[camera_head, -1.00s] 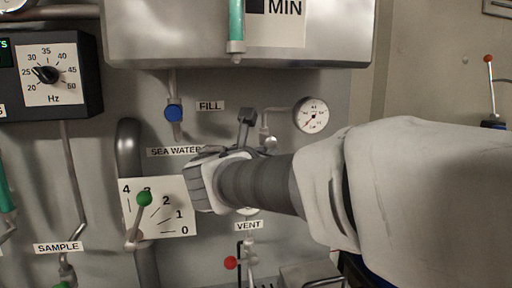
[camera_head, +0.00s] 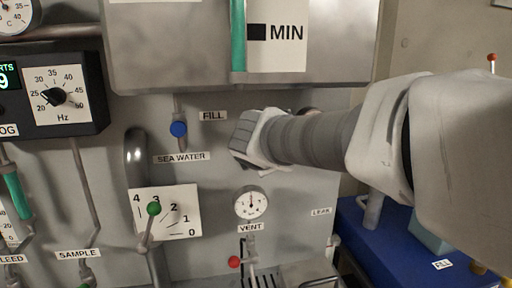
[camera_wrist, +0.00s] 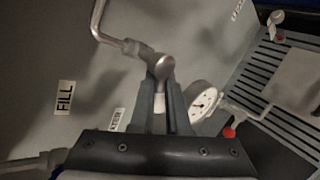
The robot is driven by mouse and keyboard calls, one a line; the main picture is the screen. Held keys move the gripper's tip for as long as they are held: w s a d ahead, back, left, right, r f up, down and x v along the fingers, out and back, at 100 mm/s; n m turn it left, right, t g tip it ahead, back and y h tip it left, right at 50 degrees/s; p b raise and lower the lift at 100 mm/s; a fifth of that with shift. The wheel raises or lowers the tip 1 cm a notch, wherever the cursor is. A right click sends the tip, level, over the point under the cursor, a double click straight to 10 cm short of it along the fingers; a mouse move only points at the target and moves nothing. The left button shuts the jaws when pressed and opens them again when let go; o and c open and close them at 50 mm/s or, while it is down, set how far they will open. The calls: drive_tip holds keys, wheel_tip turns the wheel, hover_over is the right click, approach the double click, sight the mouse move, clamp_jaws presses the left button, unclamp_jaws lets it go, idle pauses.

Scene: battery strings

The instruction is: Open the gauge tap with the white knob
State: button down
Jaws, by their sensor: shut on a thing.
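The gauge tap (camera_wrist: 163,66), a metal fitting on a bent pipe, shows in the wrist view. My gripper (camera_wrist: 161,108) is shut with its two fingers on either side of the tap's pale knob (camera_wrist: 158,102). Only part of the knob shows between the fingers. In the head view my gripper (camera_head: 250,138) is against the panel just below and right of the FILL label (camera_head: 213,115). There its fingers and the tap are hidden by my wrist. The gauge beside the tap is almost wholly hidden behind my arm; only its rim (camera_head: 311,110) shows.
Below my gripper are a round gauge (camera_head: 251,203) and the VENT tap with a red knob (camera_head: 234,262). A blue-knobbed valve (camera_head: 178,129) and a green-knobbed lever (camera_head: 153,209) are to the left. A metal tank (camera_head: 170,50) overhangs above. A blue surface (camera_head: 400,240) is at lower right.

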drive_tip(key=y+p, duration=0.1)
drive_tip(key=p, duration=0.1)
drive_tip(key=r+m+p, duration=0.1)
drive_tip(key=p, duration=0.1)
drive_tip(key=shift+a+m+g+y, duration=0.15)
drive_tip(key=shift+m+g+y, duration=0.15)
drive_tip(key=shift+y, duration=0.1)
drive_tip(key=y+p, duration=0.1)
drive_tip(key=p, duration=0.2)
drive_tip(key=shift+f+m, duration=0.1)
drive_tip(key=shift+m, duration=0.3)
drive_tip(key=shift+a+p, duration=0.1)
drive_tip(key=shift+p, duration=0.2)
drive_tip(key=c, duration=0.9)
unclamp_jaws()
drive_tip(key=shift+s+r, duration=0.2)
drive_tip(key=shift+r, duration=0.1)
drive_tip(key=p+v, duration=0.3)
drive_tip(key=v, duration=1.3)
drive_tip(key=shift+s+d+r+p, duration=0.2)
drive_tip(key=shift+s+d+p, duration=0.05)
drive_tip(key=shift+s+p, duration=0.05)
